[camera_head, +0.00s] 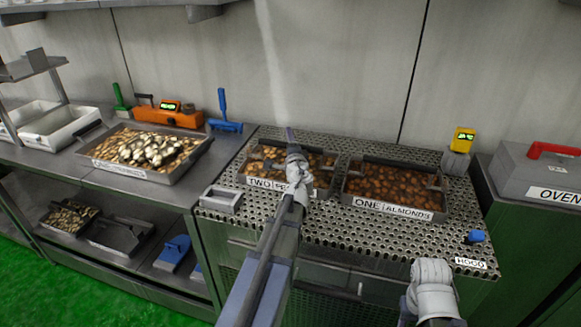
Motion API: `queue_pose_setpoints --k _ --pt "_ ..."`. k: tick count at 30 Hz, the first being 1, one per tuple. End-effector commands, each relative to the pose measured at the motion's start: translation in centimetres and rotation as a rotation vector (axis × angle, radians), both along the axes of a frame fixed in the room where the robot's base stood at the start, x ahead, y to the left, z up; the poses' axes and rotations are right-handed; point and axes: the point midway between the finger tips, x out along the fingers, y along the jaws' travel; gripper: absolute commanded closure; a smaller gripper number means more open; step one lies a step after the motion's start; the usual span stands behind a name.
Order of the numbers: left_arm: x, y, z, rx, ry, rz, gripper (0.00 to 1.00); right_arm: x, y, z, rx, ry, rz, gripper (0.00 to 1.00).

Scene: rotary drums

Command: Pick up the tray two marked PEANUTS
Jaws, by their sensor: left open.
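The tray two (258,183) is a dark metal tray of brown nuts on the perforated table. Its front label reads "TWO PE", with the rest hidden behind my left arm. My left gripper (291,138) is over the middle and back of this tray, and its jaws are open. I cannot tell whether it touches the tray, and nothing shows held in it. My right gripper (432,275) is low at the right, in front of the table, away from the tray. Its jaws cannot be made out.
Tray one, marked ALMONDS (395,208), stands close to the right of tray two. A small grey empty box (221,200) is at the table's left front corner. A yellow device (463,139) stands at the back right. A larger nut tray (165,178) is on the left bench.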

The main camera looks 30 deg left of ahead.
Motion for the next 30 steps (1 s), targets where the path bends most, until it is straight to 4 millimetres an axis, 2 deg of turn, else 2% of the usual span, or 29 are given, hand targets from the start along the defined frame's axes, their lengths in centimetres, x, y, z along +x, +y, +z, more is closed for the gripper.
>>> queue_pose_setpoints --k 4,21,30 --pt "-0.1 -0.04 0.0 0.0 0.0 0.0 0.38 0.0 0.0 0.0 0.0 0.0 0.0 0.5" --pt "-0.11 -0.05 0.0 0.0 0.0 0.0 1.0 0.0 0.0 0.0 0.0 0.0 0.0 0.5" --pt "-0.13 -0.05 -0.01 0.0 0.0 0.0 1.0 0.0 0.0 -0.01 0.0 0.0 0.0 0.5"
